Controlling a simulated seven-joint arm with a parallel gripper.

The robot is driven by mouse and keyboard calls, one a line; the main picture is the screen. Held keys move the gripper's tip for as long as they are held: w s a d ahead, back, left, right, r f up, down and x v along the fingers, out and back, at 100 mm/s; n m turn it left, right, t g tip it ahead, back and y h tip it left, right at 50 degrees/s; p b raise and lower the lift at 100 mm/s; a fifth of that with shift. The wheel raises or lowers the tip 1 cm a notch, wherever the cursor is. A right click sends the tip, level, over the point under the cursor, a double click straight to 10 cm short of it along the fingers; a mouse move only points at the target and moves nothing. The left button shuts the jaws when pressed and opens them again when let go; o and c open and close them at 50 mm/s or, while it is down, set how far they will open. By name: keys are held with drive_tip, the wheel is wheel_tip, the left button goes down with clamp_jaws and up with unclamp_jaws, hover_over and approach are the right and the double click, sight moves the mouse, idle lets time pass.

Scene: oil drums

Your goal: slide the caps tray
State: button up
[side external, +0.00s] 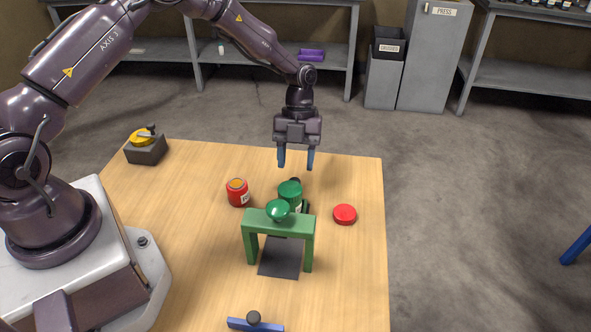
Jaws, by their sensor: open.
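My gripper (296,162) is open and empty, pointing down above the far part of the wooden table, behind the green drum (291,191). I cannot tell for sure which thing is the caps tray. A blue bar with a dark round knob (254,321) lies at the near edge of the view, partly cut off. A loose red cap (344,214) lies on the table to the right of the green drum. A green cap-like disc (278,210) is on top of a green arch-shaped stand (279,224). A red drum (238,193) with an orange top stands left of the green drum.
A dark flat plate (281,258) lies beneath the arch. A dark box with a yellow top and lever (146,146) sits at the table's far left corner. The right strip of the table (350,270) is clear.

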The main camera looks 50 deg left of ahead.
drive_tip(key=v, duration=1)
drive_tip(key=s+d+r+n+t+y, duration=0.1)
drive_tip(key=s+r+n+t, duration=0.3)
drive_tip(key=s+r+n, duration=0.5)
drive_tip(key=s+d+r+n+t+y, duration=0.2)
drive_tip(key=s+r+n+t, duration=0.2)
drive_tip(key=s+r+n, duration=0.6)
drive_tip(key=s+n, duration=0.7)
drive_tip(key=n, duration=0.1)
drive_tip(key=shift+s+d+r+t, duration=0.2)
drive_tip(key=shift+d+r+t, duration=0.1)
drive_tip(key=shift+t, duration=0.1)
